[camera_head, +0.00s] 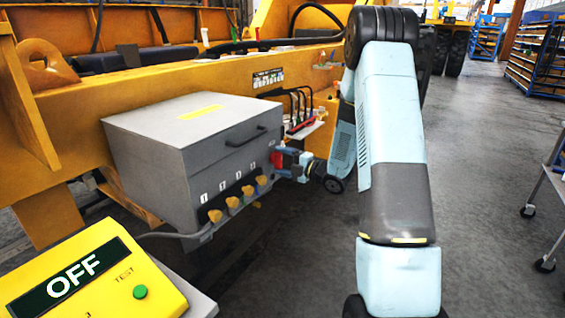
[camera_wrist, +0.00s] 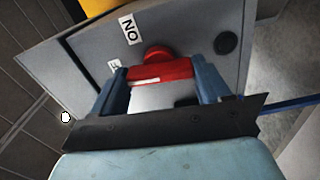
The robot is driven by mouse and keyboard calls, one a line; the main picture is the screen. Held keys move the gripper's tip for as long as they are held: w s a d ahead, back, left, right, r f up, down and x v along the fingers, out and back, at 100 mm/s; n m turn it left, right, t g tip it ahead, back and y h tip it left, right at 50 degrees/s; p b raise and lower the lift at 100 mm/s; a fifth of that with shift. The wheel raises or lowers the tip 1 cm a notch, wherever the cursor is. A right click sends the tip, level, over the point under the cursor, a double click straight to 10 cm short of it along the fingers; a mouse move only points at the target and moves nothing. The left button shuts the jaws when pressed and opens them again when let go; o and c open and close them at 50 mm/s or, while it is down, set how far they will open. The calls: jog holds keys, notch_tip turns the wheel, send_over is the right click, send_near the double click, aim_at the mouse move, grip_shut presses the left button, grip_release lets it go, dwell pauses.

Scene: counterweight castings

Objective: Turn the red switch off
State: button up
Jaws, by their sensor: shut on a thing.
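The red switch (camera_head: 279,157) is on the right side of the grey box (camera_head: 190,140), and my gripper (camera_head: 291,162) is at it. In the wrist view the red switch (camera_wrist: 162,70) has its handle between the two blue fingers of my gripper (camera_wrist: 165,80), which are shut on it. A label reading "ON" (camera_wrist: 130,30) is on the panel above the switch. A second label (camera_wrist: 114,66), partly hidden by a finger, shows an "F". The yellow display box (camera_head: 90,275) at the lower left reads "OFF" in the head view.
The grey box has a black handle (camera_head: 247,137) and several yellow-brown connectors (camera_head: 232,202) on its front. It sits against a large yellow machine frame (camera_head: 80,110). A cart (camera_head: 547,190) stands at the right edge. Open floor (camera_head: 485,150) lies right of my arm.

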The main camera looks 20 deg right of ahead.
jog(key=shift+s+a+f+n, duration=0.1)
jog(key=shift+a+f+n, duration=0.1)
jog(key=shift+n, duration=0.3)
jog(key=o, duration=0.8)
jog(key=shift+f, duration=0.1)
jog(key=shift+c, duration=0.2)
jog(key=shift+o, duration=1.3)
jog(key=shift+d, duration=0.15)
jog(key=shift+r, duration=0.2)
jog(key=v, duration=1.3)
jog(key=shift+s+d, duration=0.25)
jog(key=shift+f, duration=0.1)
